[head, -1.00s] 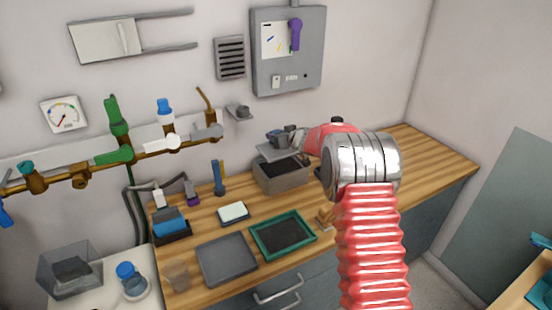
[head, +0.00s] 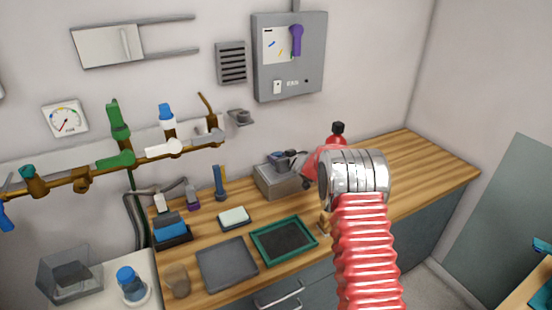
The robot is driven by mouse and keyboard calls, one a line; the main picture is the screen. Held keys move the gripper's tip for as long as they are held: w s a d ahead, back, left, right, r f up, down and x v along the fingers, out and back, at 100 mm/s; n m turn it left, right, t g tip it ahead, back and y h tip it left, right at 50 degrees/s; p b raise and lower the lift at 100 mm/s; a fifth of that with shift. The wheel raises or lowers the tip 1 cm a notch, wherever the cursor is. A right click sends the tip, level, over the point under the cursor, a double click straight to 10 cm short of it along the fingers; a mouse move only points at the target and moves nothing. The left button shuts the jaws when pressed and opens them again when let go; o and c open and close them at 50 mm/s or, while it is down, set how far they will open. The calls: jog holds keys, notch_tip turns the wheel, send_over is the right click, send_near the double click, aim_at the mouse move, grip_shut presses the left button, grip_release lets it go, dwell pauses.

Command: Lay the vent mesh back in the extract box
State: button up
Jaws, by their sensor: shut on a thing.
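The extract box (head: 284,188) is a grey open-topped box on the wooden bench, in the middle of the head view. The vent mesh (head: 266,169) is a thin grey panel at the top of the box, mostly covering its opening. My gripper (head: 277,160) is over the box, shut on the mesh. The fingertips are small, and my arm hides the right side of the box. I cannot tell whether the mesh lies fully flat or touches the rim all round.
A teal-rimmed tray (head: 258,252), a dark grey tray (head: 226,284) and a white-topped block (head: 234,217) are in front of the box. Blue upright items (head: 219,184) stand to its left. The bench's right end (head: 421,165) is clear.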

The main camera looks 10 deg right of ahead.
dwell(0.3)
jog(key=o, duration=1.2)
jog(key=shift+s+d+r, duration=0.3)
jog(key=shift+s+r, duration=0.05)
jog(key=shift+s, duration=0.25)
jog(key=v, duration=1)
jog(key=shift+s+r, duration=0.1)
jog(key=shift+s, duration=0.15)
